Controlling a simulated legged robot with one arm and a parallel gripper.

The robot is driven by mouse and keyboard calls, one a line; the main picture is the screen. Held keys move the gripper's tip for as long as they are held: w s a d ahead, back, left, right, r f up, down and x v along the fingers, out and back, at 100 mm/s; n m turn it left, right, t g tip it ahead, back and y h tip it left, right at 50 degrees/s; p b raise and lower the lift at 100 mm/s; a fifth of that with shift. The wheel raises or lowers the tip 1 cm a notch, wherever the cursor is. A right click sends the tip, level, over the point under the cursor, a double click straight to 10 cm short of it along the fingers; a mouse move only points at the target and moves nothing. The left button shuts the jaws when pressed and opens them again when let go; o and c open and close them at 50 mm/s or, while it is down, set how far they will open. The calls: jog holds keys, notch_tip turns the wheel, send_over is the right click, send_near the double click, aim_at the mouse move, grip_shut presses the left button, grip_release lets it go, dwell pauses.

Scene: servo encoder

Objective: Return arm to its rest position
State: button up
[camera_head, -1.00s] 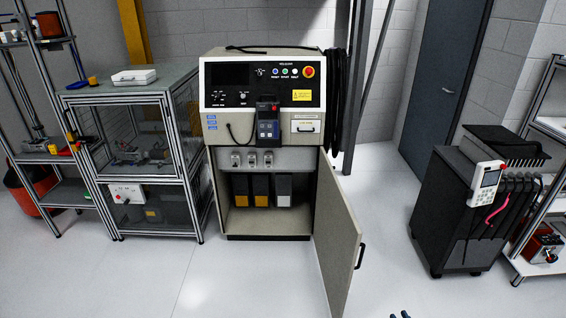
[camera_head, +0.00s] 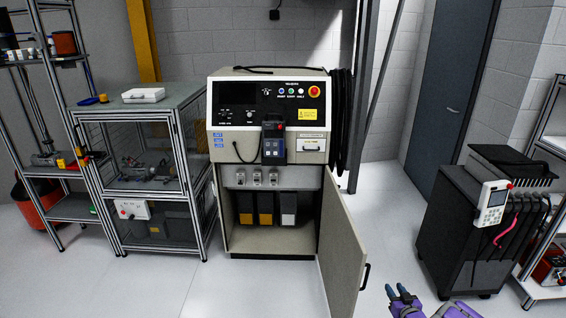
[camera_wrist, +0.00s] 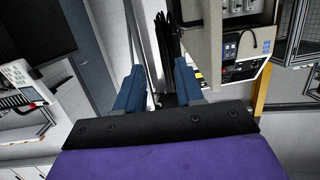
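My gripper (camera_head: 397,291) shows at the bottom of the head view, right of centre, with part of my purple arm beside it. It is in front of the control cabinet and right of its open door, over the pale floor. In the wrist view its two blue fingers (camera_wrist: 158,84) stand apart with nothing between them. The wrist view is tilted, and the cabinet shows at its upper right.
The control cabinet (camera_head: 216,175) stands in the middle with its door (camera_head: 341,245) swung out to the right. A glass-sided bench (camera_head: 122,112) stands left of it. A dark cart (camera_head: 455,235) stands at the right. Floor between door and cart is clear.

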jog(key=w+a+r+g, duration=0.35)
jog(key=a+r, duration=0.35)
jog(key=r, duration=0.4)
jog(key=s+a+r+g, duration=0.4)
jog(key=s+a+r, duration=0.3)
jog(key=a+r, duration=0.35)
jog(key=s+a+r+g, duration=0.3)
jog(key=s+r, duration=0.1)
jog(key=s, duration=1.2)
jog(key=s+a+r+g, duration=0.3)
jog(key=s+r, duration=0.1)
jog(key=s, duration=1.2)
jog(key=s+a+r+g, duration=0.3)
jog(key=s+r+g, duration=0.1)
jog(key=s, duration=1.2)
jog(key=shift+a+r+m+h, duration=0.25)
jog(key=shift+a+m+h, duration=0.05)
jog(key=shift+a+h, duration=0.1)
